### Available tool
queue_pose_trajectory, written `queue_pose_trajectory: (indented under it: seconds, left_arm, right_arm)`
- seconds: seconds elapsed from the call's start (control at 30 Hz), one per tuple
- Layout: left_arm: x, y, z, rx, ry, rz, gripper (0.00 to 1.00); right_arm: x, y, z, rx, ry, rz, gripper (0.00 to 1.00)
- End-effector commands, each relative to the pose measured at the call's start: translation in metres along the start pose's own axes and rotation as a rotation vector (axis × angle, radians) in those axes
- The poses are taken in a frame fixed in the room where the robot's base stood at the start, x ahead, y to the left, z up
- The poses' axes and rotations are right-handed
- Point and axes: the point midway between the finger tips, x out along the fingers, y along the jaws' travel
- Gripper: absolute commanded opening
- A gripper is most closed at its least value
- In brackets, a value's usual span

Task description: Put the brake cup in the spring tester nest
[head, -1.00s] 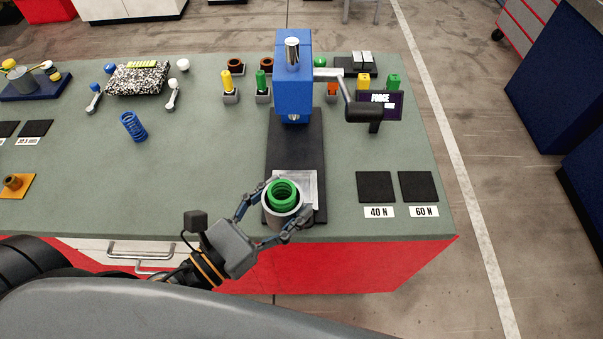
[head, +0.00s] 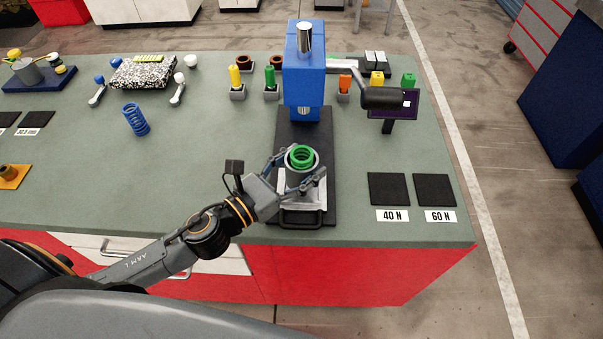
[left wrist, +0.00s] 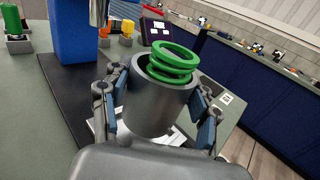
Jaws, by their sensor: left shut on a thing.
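The brake cup (head: 300,176) is a grey metal cup with a green spring (head: 302,156) standing in it. My left gripper (head: 301,175) is shut on the cup, one finger on each side. The left wrist view shows the cup (left wrist: 155,105) upright between the fingers, with the spring's coils above its rim. The spring tester (head: 304,75) is a blue press on a black base plate. Its light metal nest plate (head: 317,205) with a dark handle shows under and in front of the cup. I cannot tell whether the cup touches the plate. My right gripper is not in view.
The press arm with a black grip (head: 382,98) juts right above a small display. Two black pads marked 40 N (head: 388,189) and 60 N (head: 434,188) lie to the right.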

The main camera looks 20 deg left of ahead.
Motion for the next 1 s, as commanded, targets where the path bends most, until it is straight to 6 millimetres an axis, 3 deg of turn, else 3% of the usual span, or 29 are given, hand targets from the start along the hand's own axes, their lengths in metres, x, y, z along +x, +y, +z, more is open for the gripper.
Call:
queue_pose_trajectory:
  seconds: [0.3, 0.73, 0.77, 0.8, 0.87, 1.0]
  left_arm:
    - [0.005, 0.004, -0.035, -0.002, 0.001, 0.002, 0.28]
    - [0.004, 0.003, -0.041, 0.001, 0.000, -0.001, 0.28]
    - [0.004, 0.003, -0.040, 0.001, 0.001, -0.001, 0.67]
    - [0.004, 0.003, -0.040, 0.001, 0.001, -0.001, 0.75]
    - [0.004, 0.003, -0.040, 0.001, 0.001, -0.001, 0.84]
    - [0.004, 0.003, -0.040, 0.001, 0.001, 0.000, 0.84]
  right_arm:
    - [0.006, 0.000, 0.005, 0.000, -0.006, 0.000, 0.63]
    - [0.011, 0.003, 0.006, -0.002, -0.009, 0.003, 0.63]
    - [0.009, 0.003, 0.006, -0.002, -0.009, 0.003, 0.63]
    - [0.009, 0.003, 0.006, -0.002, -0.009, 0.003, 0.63]
    - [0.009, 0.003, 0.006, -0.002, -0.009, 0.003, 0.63]
    - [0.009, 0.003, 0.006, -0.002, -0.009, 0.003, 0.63]
